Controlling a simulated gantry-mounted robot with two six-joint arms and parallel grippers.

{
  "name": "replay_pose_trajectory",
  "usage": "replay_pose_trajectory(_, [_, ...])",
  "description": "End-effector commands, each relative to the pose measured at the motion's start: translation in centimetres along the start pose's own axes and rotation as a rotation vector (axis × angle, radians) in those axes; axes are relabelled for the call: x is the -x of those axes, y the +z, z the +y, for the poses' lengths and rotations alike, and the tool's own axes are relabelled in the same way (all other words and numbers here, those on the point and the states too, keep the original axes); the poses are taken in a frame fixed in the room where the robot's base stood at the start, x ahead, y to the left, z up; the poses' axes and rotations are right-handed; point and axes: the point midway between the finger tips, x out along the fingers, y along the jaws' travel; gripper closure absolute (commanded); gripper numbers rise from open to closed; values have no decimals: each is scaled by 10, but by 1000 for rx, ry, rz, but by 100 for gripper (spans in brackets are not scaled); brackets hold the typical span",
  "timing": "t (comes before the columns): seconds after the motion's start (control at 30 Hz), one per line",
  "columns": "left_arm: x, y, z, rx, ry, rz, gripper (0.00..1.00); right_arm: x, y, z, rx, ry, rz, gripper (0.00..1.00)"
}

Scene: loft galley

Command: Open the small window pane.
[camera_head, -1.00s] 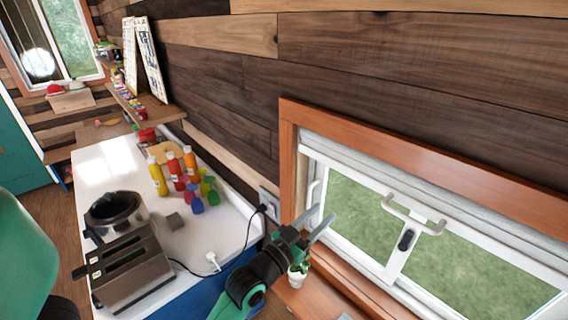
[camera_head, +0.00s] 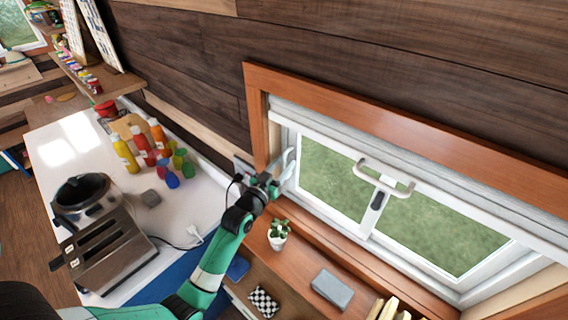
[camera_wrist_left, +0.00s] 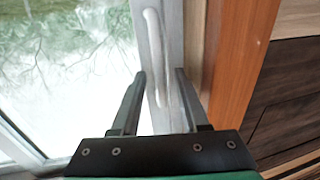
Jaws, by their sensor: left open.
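The white-framed window (camera_head: 330,172) has two panes. A pale handle (camera_head: 288,163) stands at the left edge of the small left pane, and a second handle (camera_head: 385,178) is at the middle bar. My left gripper (camera_head: 276,175) is at the left handle, partly covering it. In the left wrist view the open fingers (camera_wrist_left: 159,75) have the pale upright handle (camera_wrist_left: 154,45) showing between them; I cannot tell if either finger touches it. The pane looks closed in the frame. My right gripper is not in view.
A potted plant (camera_head: 278,235) and a grey box (camera_head: 332,289) stand on the wooden shelf below the window. The white counter at left holds a toaster (camera_head: 105,255), several bottles and cups. The orange-brown window frame (camera_head: 256,120) is close beside the left gripper.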

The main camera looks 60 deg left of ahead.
Motion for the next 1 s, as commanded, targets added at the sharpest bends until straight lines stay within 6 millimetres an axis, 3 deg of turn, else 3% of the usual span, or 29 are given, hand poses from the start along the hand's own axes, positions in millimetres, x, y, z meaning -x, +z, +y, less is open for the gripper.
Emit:
replay_pose_trajectory(0.33, [-8,0,0,0,0,0,55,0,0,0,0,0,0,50])
replay_pose_trajectory(0.6, [-8,0,0,0,0,0,100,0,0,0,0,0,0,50])
replay_pose_trajectory(1.0, [-7,0,0,0,0,0,100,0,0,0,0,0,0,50])
